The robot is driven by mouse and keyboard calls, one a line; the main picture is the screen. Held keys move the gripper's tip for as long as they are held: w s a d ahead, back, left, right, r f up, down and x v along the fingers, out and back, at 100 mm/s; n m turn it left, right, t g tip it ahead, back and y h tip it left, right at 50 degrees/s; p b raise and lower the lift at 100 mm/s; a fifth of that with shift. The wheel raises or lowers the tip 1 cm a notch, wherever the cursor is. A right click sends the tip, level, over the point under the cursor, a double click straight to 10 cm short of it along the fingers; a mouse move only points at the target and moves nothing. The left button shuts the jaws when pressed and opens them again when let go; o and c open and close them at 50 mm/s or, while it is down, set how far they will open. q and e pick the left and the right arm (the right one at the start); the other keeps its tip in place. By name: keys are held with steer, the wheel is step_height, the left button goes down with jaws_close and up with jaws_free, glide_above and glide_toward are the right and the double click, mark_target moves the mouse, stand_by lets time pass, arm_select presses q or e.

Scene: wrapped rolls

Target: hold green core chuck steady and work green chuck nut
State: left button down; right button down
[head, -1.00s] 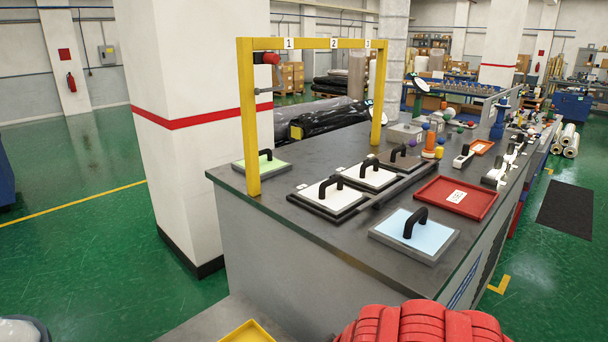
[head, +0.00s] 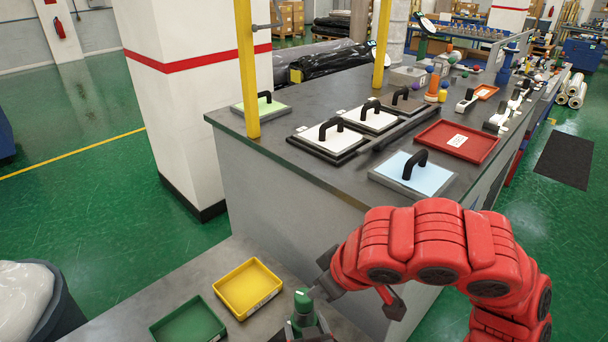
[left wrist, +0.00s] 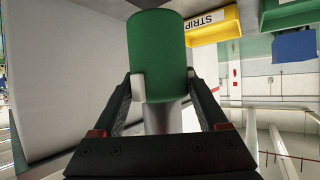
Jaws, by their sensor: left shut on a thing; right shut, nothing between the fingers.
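The green core chuck (head: 303,302) is upright near the bottom centre of the head view, with a small pale mark on top. In the left wrist view it is a green cylinder (left wrist: 158,50) above a grey metal shaft (left wrist: 163,119). My left gripper (left wrist: 164,88) is shut on it, one finger on each side; in the head view only dark parts of this gripper show at the bottom edge. My right gripper (head: 321,287), on the red arm, is shut and empty just right of the chuck's top; I cannot tell if it touches. I cannot tell the nut from the chuck body.
A yellow tray (head: 248,288) and a green tray (head: 187,324) lie on the grey bench left of the chuck. A dark bin (head: 62,312) with a white liner stands at the far left. The higher counter behind holds handled plates and a red tray (head: 458,141).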

arm_select(q)
steer(key=shift+r, duration=0.1)
jaws_free()
steer(key=v, duration=0.7)
steer(key=shift+s, duration=0.3)
